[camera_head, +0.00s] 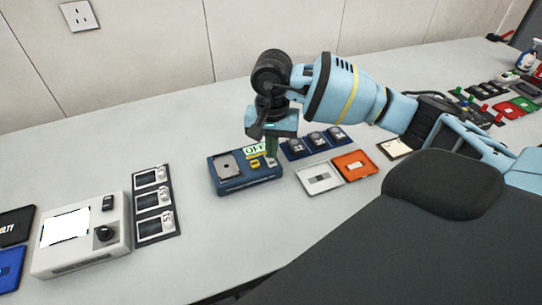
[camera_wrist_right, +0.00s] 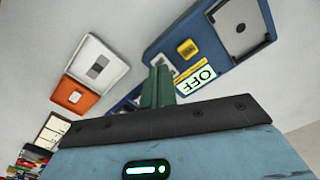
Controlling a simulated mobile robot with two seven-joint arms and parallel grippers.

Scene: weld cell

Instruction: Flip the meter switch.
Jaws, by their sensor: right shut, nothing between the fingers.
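A blue device (camera_head: 222,187) lies on the table at the middle, with a grey recessed plate, a yellow part and an OFF label (camera_head: 255,150). The device (camera_wrist_right: 160,38) also shows in the right wrist view, with the OFF label (camera_wrist_right: 195,80) and yellow part (camera_wrist_right: 187,48). My right gripper (camera_head: 271,158) is shut and empty, pointing down over the device's right end. Its green fingers (camera_wrist_right: 158,85) are together beside the OFF label; I cannot tell whether they touch. A white box (camera_head: 80,257) with a blank screen, black switch (camera_head: 107,203) and knob stands at left. Neither device is clearly marked as the meter.
A white tray (camera_head: 304,187) and an orange tray (camera_head: 369,173) lie right of the blue device. A black panel (camera_head: 141,184) with several display modules is beside the white box. Clear table lies between that panel and the blue device.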

